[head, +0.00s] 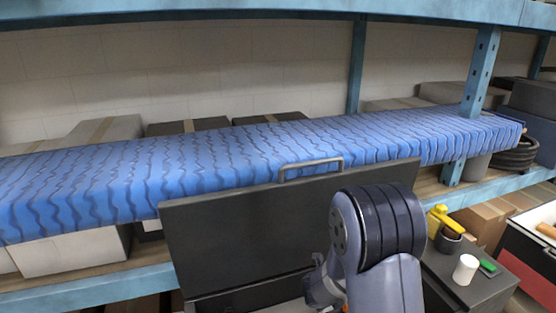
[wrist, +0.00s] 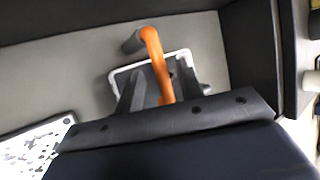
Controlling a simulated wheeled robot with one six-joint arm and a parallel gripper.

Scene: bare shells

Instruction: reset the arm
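My gripper (wrist: 160,82) shows in the wrist view with its dark fingers pointing down into a dark-walled space with a pale grey floor. A curved orange thing (wrist: 156,58) with a dark grey end runs between and over the fingers. I cannot tell whether they grip it or it only lies behind or beside them. A white-rimmed rectangular thing (wrist: 206,88) lies beyond the fingers. In the head view my arm bends down in front of a dark case with a raised lid (head: 235,225); my gripper is hidden there.
A shelf draped in blue patterned cloth (head: 240,155) runs behind the lid, with boxes (head: 105,130) around it. At the right, a dark surface (head: 450,278) holds a white cup (head: 465,269), a green item (head: 488,268) and a yellow item (head: 442,218). A white speckled sheet (wrist: 30,148) shows in the wrist view.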

